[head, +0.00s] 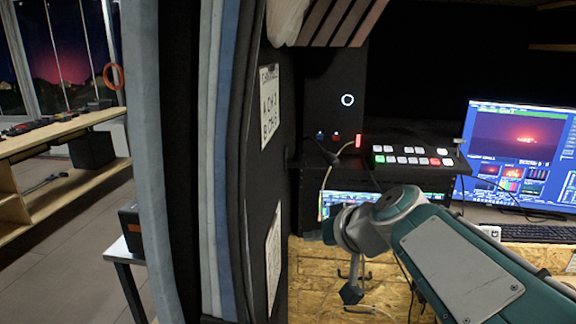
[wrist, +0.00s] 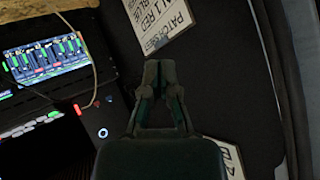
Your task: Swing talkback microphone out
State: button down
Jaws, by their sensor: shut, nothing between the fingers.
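A thin pale stalk or cable (head: 325,182) curves down from a small dark piece beside a red light on the equipment shelf in the head view. It may be the talkback microphone, but I cannot tell for sure.
A button panel (head: 412,157) sits on the shelf, with a large monitor (head: 520,150) and keyboard (head: 540,233) to the right. A lit screen (wrist: 45,60) sits below the shelf. Labelled signs (head: 270,103) hang on the black panel. Grey and blue strips stand at left, before a wooden bench (head: 60,130).

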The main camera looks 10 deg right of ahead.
jog(key=w+a+r+n+t+h, duration=0.1)
jog(key=w+r+n+t+h, duration=0.25)
jog(key=n, duration=0.55)
jog(key=w+a+r+n+t+h, duration=0.15)
jog(key=r+n+t+h, duration=0.3)
jog(key=n, duration=0.45)
jog(key=w+d+r, duration=0.1)
jog(key=w+d, duration=0.5)
jog(key=w, duration=0.5)
jog(key=shift+d+t, duration=0.35)
jog(key=shift+t, duration=0.05)
